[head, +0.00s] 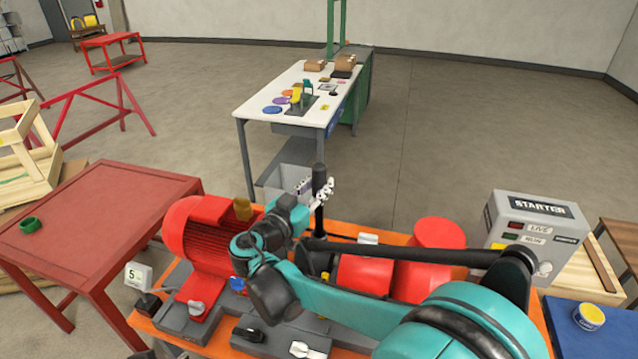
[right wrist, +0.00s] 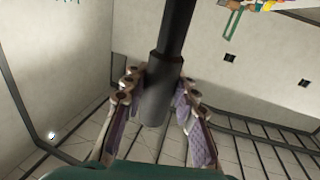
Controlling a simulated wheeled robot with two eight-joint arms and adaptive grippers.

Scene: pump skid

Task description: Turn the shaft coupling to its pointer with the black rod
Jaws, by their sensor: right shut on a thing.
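My right gripper (head: 318,192) is shut on the black rod (head: 319,222), which stands upright above the pump skid, its thick end up. In the right wrist view the fingers (right wrist: 160,105) sit on both sides of the rod's thick end (right wrist: 158,92), and the thin shank (right wrist: 177,30) runs away from them. The rod's lower end goes out of sight behind my arm in the head view. The shaft coupling lies between the red motor (head: 200,240) and the red pump (head: 365,275), mostly hidden by my arm. I cannot make out its pointer. My left gripper is not in view.
The orange skid base (head: 150,322) carries the motor and pump. A grey starter box (head: 535,235) stands at right. A red table (head: 85,215) with a green ring (head: 30,225) is at left. A white-topped bench (head: 300,95) stands behind, with open floor to its right.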

